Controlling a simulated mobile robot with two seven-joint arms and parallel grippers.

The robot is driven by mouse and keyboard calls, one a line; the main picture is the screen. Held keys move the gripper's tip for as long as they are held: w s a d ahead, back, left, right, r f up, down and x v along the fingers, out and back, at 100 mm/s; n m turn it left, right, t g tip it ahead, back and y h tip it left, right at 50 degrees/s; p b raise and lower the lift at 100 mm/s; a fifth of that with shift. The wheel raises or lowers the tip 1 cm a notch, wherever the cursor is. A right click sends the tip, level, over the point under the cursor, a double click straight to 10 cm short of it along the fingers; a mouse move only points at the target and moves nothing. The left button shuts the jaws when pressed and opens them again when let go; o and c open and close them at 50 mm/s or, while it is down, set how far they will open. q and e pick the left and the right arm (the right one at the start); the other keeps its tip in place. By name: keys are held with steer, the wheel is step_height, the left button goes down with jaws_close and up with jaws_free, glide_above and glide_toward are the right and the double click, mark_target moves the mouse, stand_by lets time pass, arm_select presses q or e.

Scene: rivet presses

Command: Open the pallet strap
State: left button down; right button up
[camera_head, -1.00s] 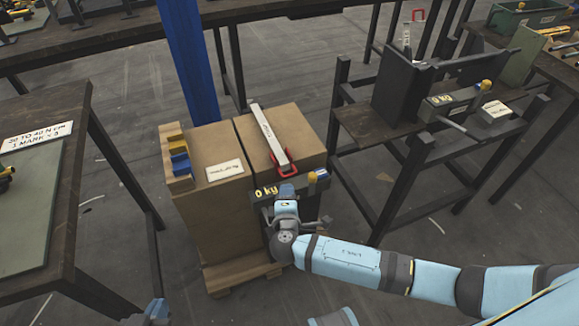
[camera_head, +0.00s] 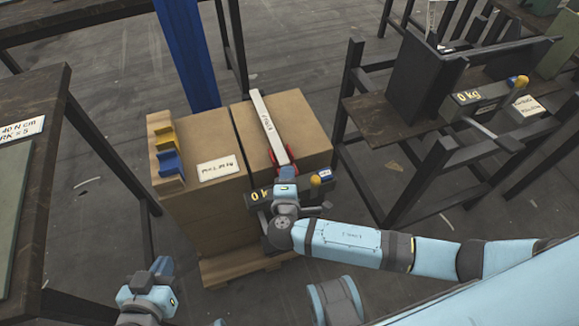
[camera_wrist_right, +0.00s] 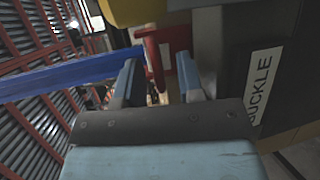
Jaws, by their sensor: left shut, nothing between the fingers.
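The pallet strap (camera_head: 268,125) is a pale band over the top of a cardboard box. Its red buckle handle (camera_head: 285,154) is at the box's front edge and is partly hidden by my right gripper (camera_head: 291,180). In the right wrist view, the red handle (camera_wrist_right: 153,55) shows between and beyond the spread fingers of my right gripper (camera_wrist_right: 157,80). Whether they touch it I cannot tell. A "BUCKLE" label (camera_wrist_right: 263,88) is beside it. My left gripper (camera_head: 161,267) is shut and empty at the lower left, away from the strap.
The boxes stand on a wooden pallet (camera_head: 232,268). A blue post (camera_head: 187,55) rises behind. A dark table (camera_head: 75,130) is left, and a dark bench (camera_head: 375,118) is right.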

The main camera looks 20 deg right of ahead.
steer(key=shift+w, duration=0.25)
arm_select(q)
steer(key=shift+w+d, duration=0.15)
steer(key=shift+w, duration=0.15)
arm_select(e)
jaws_close()
arm_select(q)
steer(key=shift+r, duration=0.1)
